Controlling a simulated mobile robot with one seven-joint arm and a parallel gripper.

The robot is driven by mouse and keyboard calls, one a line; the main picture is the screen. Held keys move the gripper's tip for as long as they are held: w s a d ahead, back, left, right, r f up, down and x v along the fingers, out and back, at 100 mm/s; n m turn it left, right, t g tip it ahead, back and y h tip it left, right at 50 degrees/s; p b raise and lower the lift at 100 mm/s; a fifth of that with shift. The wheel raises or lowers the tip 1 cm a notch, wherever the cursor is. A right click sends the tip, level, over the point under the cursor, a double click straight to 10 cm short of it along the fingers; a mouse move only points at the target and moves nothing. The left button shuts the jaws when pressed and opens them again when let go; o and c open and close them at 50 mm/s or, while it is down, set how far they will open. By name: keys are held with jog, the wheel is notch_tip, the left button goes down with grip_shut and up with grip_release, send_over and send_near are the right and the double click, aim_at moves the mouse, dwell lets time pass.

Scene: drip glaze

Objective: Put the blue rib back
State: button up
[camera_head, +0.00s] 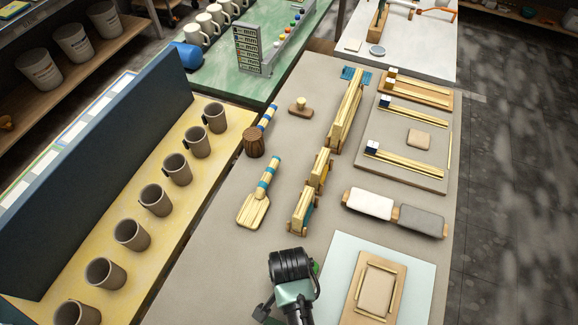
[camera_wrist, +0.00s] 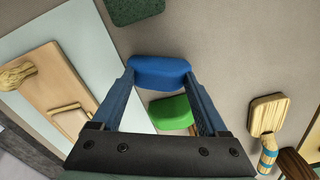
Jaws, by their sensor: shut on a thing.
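The blue rib (camera_wrist: 160,72) is a smooth rounded block. In the wrist view it sits between the fingertips of my gripper (camera_wrist: 160,80), which is shut on it. In the head view my wrist is over the near part of the grey table (camera_head: 215,270) and hides the fingertips and the blue rib. A green rib (camera_wrist: 172,113) lies close beside the blue one in the wrist view; a sliver of it (camera_head: 316,268) shows right of my wrist in the head view. Whether the blue rib touches the table cannot be told.
A pale board with a wooden frame piece (camera_head: 372,290) lies to the right. A dark green piece (camera_wrist: 135,10) lies nearby. A wooden paddle (camera_head: 253,208), a barrel-shaped pot (camera_head: 254,142) and wooden stands (camera_head: 302,210) are farther off. White and grey blocks (camera_head: 422,220) lie beyond the board.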

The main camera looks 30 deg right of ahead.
jog(key=shift+f, duration=0.2)
jog(key=o, duration=1.2)
notch_tip(320, 180, up, 12)
jog(key=shift+r, duration=0.2)
